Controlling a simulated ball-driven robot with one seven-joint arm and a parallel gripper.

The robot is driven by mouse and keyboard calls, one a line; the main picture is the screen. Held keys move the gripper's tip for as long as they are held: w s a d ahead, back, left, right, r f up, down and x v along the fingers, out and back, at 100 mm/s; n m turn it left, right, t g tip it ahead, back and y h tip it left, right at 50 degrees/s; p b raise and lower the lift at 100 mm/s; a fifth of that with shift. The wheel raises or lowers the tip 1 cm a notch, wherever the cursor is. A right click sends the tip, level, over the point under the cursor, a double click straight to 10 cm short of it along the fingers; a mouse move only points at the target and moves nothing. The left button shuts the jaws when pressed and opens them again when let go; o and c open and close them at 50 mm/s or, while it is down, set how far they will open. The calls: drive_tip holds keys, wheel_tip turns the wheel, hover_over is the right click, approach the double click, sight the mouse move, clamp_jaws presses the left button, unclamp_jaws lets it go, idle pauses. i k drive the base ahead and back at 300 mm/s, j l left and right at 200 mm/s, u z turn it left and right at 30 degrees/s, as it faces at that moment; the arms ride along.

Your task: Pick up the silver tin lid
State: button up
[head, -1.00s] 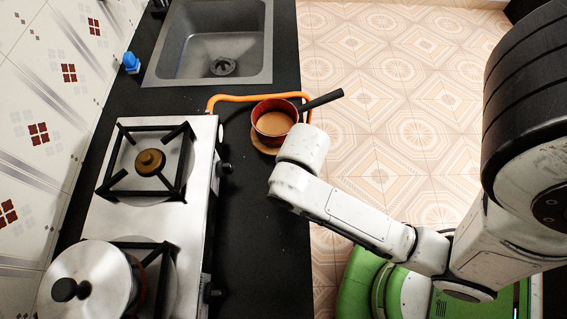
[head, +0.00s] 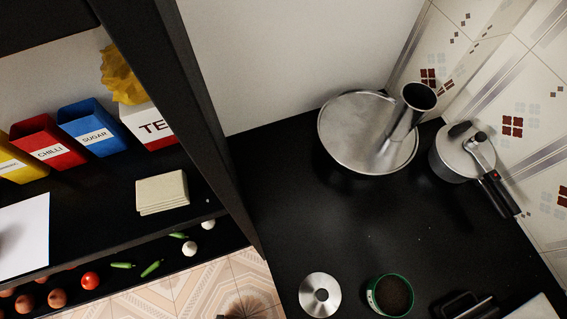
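The silver tin lid (head: 320,295) lies on the black counter near the bottom of the head view. It is round and shiny, with a raised knob at its centre. Just right of it, apart from it, stands an open green tin (head: 390,296) filled with something dark. My gripper is not visible in this view, so I cannot see where it is relative to the lid.
A large steel pot (head: 345,128) with a metal cylinder on top stands at the back. A pressure cooker (head: 455,160) is right of it. The black counter (head: 400,230) is clear between them and the lid. A shelf (head: 100,205) with containers and vegetables is left.

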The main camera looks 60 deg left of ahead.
sight(320, 294)
drive_tip(key=k+l+u, duration=0.2)
drive_tip(key=k+u, duration=0.15)
drive_tip(key=k+l+u, duration=0.1)
drive_tip(key=k+u, duration=0.25)
